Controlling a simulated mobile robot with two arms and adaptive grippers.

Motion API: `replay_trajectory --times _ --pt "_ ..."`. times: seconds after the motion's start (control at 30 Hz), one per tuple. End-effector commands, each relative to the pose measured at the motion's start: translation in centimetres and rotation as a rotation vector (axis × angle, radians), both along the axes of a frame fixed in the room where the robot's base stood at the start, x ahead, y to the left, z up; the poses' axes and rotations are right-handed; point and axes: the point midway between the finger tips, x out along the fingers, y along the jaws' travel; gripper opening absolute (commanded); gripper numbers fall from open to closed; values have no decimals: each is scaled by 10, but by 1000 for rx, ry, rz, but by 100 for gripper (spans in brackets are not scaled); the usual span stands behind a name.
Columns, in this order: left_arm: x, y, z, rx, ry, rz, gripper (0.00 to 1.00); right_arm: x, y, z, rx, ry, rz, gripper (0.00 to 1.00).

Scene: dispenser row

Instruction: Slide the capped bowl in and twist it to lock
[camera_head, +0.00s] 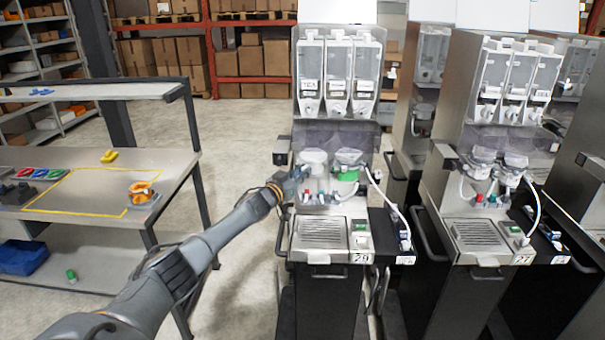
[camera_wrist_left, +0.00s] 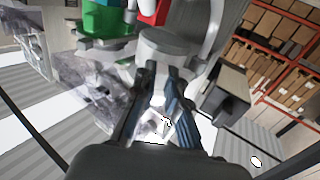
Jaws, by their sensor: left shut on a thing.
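The white capped bowl (camera_head: 314,158) sits at the left bowl place of the front dispenser, numbered 29, left of a second bowl (camera_head: 348,172) with a green part. My left gripper (camera_head: 297,178) reaches in from the left at the white bowl's side. In the left wrist view, my left gripper's fingers (camera_wrist_left: 162,72) are closed in at the rim of the pale grey-white bowl (camera_wrist_left: 178,42), so it is shut on it. The exact contact is partly hidden by the fingers. I cannot tell whether the bowl is fully seated. My right gripper is not in view.
A drip tray (camera_head: 323,230) lies below the bowls. A white hose (camera_head: 388,199) arcs down at the right of the dispenser. A second dispenser (camera_head: 480,200) stands to the right. A workbench (camera_head: 100,215) with an orange-and-white item (camera_head: 141,192) stands at the left, with open floor between.

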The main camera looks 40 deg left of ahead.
Motion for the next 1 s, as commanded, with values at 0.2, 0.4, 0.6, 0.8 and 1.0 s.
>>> replay_trajectory --times 0.2,0.4,0.6,0.8,1.0 --pt "-1 4 1 -1 1 -34 0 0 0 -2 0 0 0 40" --pt "-1 4 1 -2 1 -35 20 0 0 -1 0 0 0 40" --pt "-1 4 0 -1 1 -34 39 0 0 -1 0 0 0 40" --pt "-2 4 0 -1 3 -34 39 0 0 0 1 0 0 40" --pt "-16 3 1 -3 6 -36 39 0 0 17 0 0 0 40"
